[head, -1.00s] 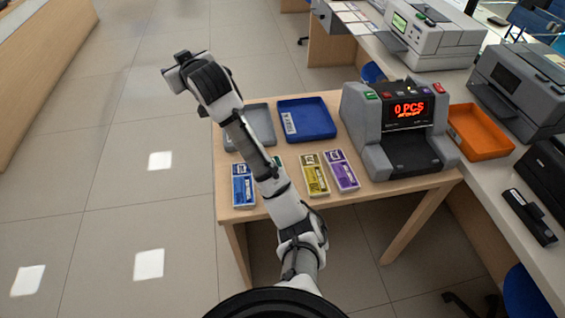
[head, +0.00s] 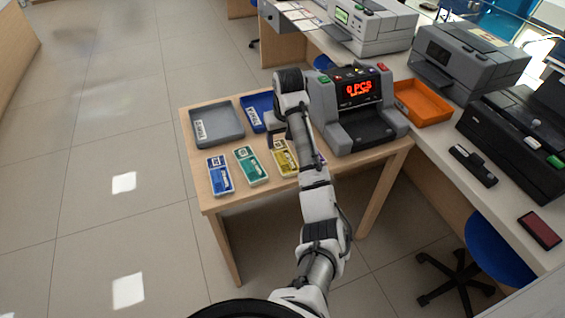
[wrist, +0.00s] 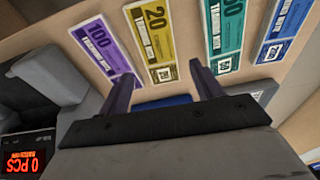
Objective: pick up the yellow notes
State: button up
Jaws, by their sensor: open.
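The yellow notes (head: 284,160) lie flat on the small wooden table in the head view, partly covered by my arm. They show more fully in the wrist view (wrist: 158,38), marked 20. My gripper (wrist: 162,82) is open and empty, its two fingers spread near the lower end of the yellow notes and apart from them. In the head view my gripper (head: 277,132) is over the table, just behind the yellow notes.
Green notes (head: 250,166) and blue notes (head: 220,175) lie left of the yellow; purple notes (wrist: 108,52) lie on its other side. Behind are a grey tray (head: 215,124), a blue tray (head: 252,116) and a note counter (head: 357,108). An orange tray (head: 422,103) sits on the counter.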

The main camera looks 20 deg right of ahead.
aim_at(283, 156)
notch_tip(283, 156, down, 2)
jog(key=shift+w, duration=0.15)
jog(key=shift+w+d+f+p, duration=0.1)
jog(key=shift+f+p, duration=0.35)
jog(key=shift+f, duration=0.9)
jog(key=shift+w+d+f+p, duration=0.1)
jog(key=shift+f+p, duration=0.3)
jog(key=shift+f, duration=0.9)
jog(key=shift+c, duration=0.2)
jog(key=c, duration=0.7)
